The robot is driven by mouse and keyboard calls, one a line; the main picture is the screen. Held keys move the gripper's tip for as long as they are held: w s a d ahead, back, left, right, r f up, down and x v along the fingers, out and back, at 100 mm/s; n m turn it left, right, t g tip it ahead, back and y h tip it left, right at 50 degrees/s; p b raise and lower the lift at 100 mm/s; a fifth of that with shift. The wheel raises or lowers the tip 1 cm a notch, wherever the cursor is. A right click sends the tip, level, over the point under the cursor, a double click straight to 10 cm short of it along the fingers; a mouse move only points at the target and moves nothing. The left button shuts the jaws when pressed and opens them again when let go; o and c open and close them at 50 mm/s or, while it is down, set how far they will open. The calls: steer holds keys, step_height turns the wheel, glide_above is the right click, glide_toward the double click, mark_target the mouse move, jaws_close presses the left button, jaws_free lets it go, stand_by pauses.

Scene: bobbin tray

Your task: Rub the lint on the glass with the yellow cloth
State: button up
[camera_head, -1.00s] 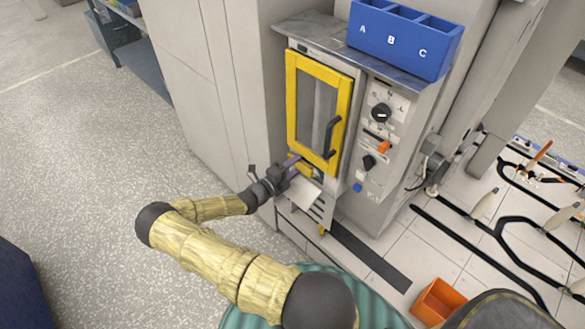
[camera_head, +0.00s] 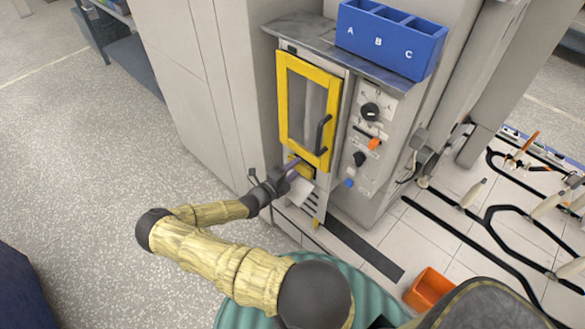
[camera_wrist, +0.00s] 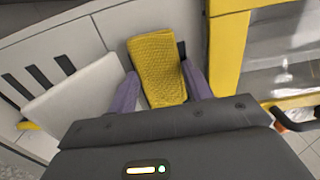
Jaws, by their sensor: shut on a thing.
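The yellow cloth (camera_wrist: 158,68) is a folded, textured pad between the two purple fingers of my gripper (camera_wrist: 163,86) in the wrist view. My gripper is shut on it. In the head view my gripper (camera_head: 293,167) is by the lower edge of the yellow-framed door, with the cloth (camera_head: 303,168) partly hidden at its fingers. The glass (camera_head: 308,108) is the tall pane in that door. In the wrist view the glass (camera_wrist: 282,45) is to the right of the cloth, beyond the yellow frame, with pale smudges low on it. I cannot tell which are lint.
The door has a dark handle (camera_head: 323,134) on its right side. A white plate (camera_wrist: 78,95) is just left of my gripper. Control knobs (camera_head: 370,112) are right of the door. A blue A-B-C bin (camera_head: 390,40) is on top. An orange bin (camera_head: 430,288) is on the floor.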

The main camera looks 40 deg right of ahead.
mark_target(305, 174)
steer(key=shift+s+d+r+p, duration=0.1)
steer(key=shift+s+d+p, duration=0.05)
steer(key=shift+s+p, duration=0.45)
steer(key=shift+s+d+r+p, duration=0.1)
steer(key=shift+s+p, duration=0.4)
steer(key=shift+s, duration=0.15)
steer(key=shift+s+f, duration=0.15)
steer(key=shift+s, duration=0.15)
steer(key=shift+s+p, duration=0.7)
steer(key=shift+p, duration=0.1)
steer(key=shift+s+p, duration=0.6)
steer(key=shift+s, duration=0.3)
steer(key=shift+d, duration=0.2)
